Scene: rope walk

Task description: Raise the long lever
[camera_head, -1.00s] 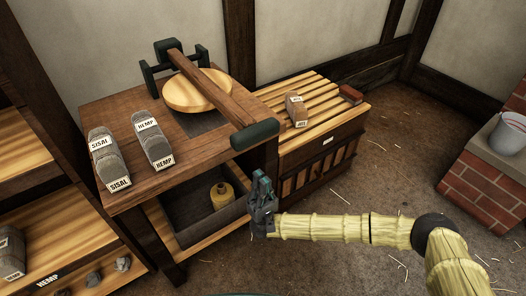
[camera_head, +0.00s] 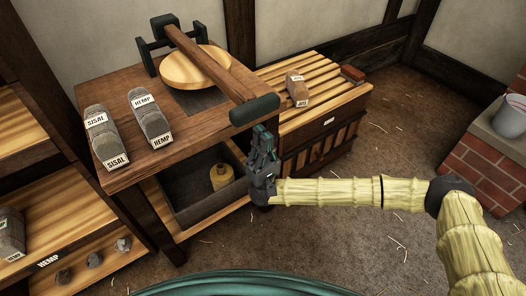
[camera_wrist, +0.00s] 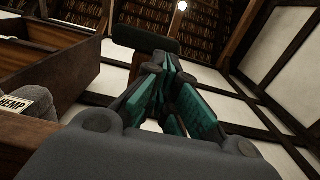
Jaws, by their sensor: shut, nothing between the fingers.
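The long lever (camera_head: 213,62) is a brown wooden beam with a dark green grip (camera_head: 254,110) at its near end. It runs from a dark pivot bracket (camera_head: 166,42) at the back of the bench, over a round wooden disc (camera_head: 187,74), to the bench's front right corner. My gripper (camera_head: 264,137) points up, just below and slightly right of the grip, apart from it in the head view. Its fingers are shut and empty. In the wrist view, the grip (camera_wrist: 146,40) shows as a dark bar above the fingertips (camera_wrist: 166,62).
Bundles labelled sisal (camera_head: 106,137) and hemp (camera_head: 150,118) lie on the bench (camera_head: 190,128). A slatted crate (camera_head: 322,118) stands right of the bench. A brick block (camera_head: 490,155) with a bucket is far right.

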